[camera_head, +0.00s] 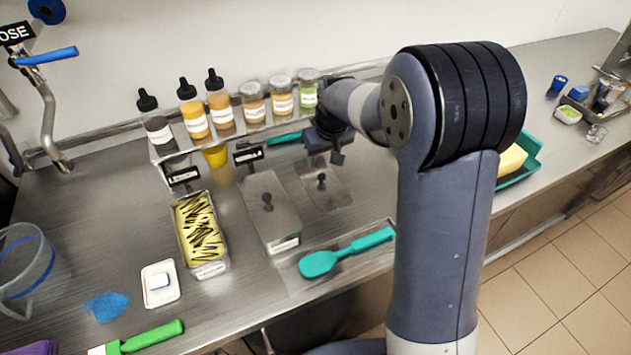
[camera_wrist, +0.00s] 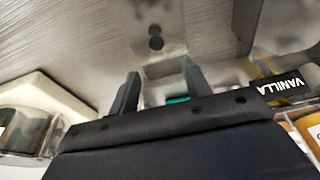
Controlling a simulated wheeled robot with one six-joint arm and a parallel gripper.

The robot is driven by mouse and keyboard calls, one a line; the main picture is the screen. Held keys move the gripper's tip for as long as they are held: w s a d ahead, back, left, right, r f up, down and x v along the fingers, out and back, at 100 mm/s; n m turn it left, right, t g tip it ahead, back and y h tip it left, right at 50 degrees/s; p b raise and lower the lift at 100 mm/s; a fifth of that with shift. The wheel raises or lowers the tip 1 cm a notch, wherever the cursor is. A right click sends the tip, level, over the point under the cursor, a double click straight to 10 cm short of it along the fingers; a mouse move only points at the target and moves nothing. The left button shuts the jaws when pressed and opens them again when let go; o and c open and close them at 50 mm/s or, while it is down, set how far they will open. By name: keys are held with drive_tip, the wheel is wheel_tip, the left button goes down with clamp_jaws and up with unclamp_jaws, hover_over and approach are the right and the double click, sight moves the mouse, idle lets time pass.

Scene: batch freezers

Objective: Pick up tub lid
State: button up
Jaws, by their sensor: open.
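A flat, see-through or shiny lid (camera_head: 338,193) with a dark knob lies on the steel counter in the head view. In the wrist view its dark knob (camera_wrist: 155,42) shows beyond my fingers. A second knobbed lid (camera_head: 263,185) covers a long labelled tub (camera_head: 285,243) to its left. My gripper (camera_head: 337,155) is above and just behind the loose lid. In the wrist view my gripper (camera_wrist: 160,85) is open, its two fingers apart with nothing held between them. The knob is apart from the fingers.
A shelf rack (camera_head: 160,153) with several bottles and jars stands behind. An open yellow tub (camera_head: 200,230) stands left, and a teal spatula (camera_head: 345,252) lies in front. A VANILLA label (camera_wrist: 285,86) is close to the right in the wrist view.

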sight(322, 175)
drive_tip(key=shift+x, duration=1.1)
wheel_tip(322, 175, down, 4)
drive_tip(key=shift+s+d+r+p, duration=0.1)
drive_tip(key=shift+r+p, duration=0.1)
drive_tip(key=shift+p, duration=0.6)
drive_tip(key=shift+f, duration=0.7)
clamp_jaws()
